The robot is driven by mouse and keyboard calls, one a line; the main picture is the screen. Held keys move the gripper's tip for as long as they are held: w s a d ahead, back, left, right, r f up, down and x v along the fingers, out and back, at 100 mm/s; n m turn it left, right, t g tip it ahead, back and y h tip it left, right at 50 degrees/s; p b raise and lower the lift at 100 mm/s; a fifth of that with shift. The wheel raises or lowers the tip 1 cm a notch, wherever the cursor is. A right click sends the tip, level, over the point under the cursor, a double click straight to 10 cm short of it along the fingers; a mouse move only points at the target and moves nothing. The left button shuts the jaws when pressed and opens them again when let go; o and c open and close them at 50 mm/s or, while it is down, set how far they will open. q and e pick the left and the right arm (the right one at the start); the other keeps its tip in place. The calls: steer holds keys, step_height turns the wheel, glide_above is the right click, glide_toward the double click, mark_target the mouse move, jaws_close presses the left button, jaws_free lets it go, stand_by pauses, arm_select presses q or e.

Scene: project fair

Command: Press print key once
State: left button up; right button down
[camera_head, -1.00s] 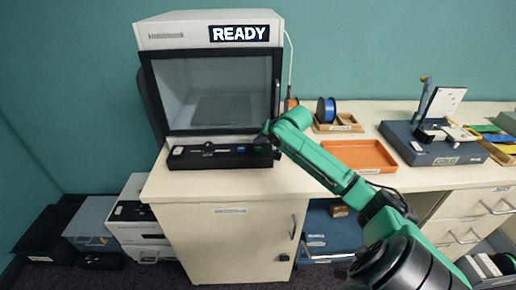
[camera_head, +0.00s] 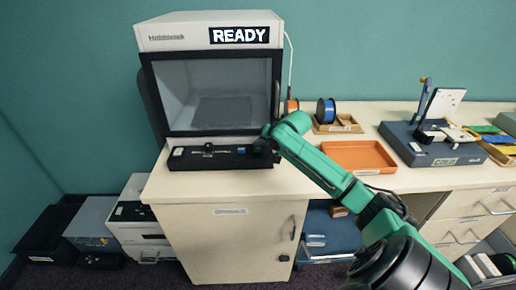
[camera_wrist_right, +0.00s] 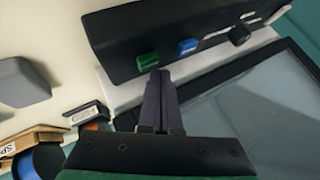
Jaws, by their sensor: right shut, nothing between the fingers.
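The printer (camera_head: 160,35) stands on the left of the bench, its display reading READY. A dark key panel (camera_head: 200,159) runs along its front foot. In the right wrist view the panel (camera_wrist_right: 125,68) carries a green key (camera_wrist_right: 148,61) and a blue key (camera_wrist_right: 187,46); no lettering on them is readable. The blue key also shows in the head view (camera_head: 241,151). My right gripper (camera_head: 266,142) is at the panel's right end, shut and empty. In the wrist view its fingertips (camera_wrist_right: 157,73) are right at the green key; whether they touch cannot be told. My left gripper is out of view.
An orange tray (camera_head: 358,155) and filament spools (camera_head: 326,110) lie right of my arm. A blue-grey device (camera_head: 435,145) stands farther right. The printer's dark window (camera_head: 215,90) rises behind the panel. A cabinet door with a handle (camera_head: 293,228) is below.

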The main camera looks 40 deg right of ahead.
mark_target(259, 151)
steer(key=shift+f, duration=0.5)
stand_by(0.6)
steer(key=shift+r+p, duration=0.95)
steer(key=shift+p, duration=0.35)
step_height(259, 151, up, 5)
steer(key=p, duration=0.6)
steer(key=shift+r, duration=0.1)
